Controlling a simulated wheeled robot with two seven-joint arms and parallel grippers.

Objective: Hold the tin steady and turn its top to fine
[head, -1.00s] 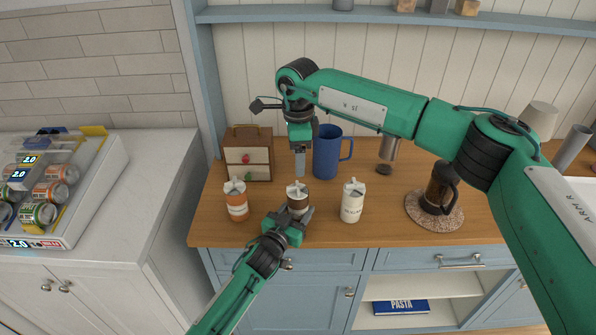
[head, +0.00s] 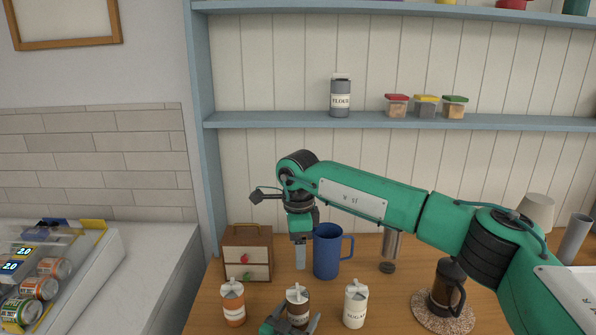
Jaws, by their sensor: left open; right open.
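A brown tin (head: 298,310) with a pale top stands upright on the wooden counter, in the middle of a row of three. Its label is partly readable at best, and its lower part is hidden. My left gripper (head: 291,323) is at the bottom edge of the head view, open, its fingers at either side of the brown tin's lower part; I cannot tell whether they touch it. My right gripper (head: 301,257) points down from above, open and empty, behind and over the tin's top, with a visible gap.
An orange tin (head: 233,306) stands to the left and a white sugar tin (head: 355,307) to the right. A blue mug (head: 327,254) and a small wooden drawer box (head: 248,257) stand close behind. A coffee press (head: 447,290) sits on a round mat (head: 424,318) at right.

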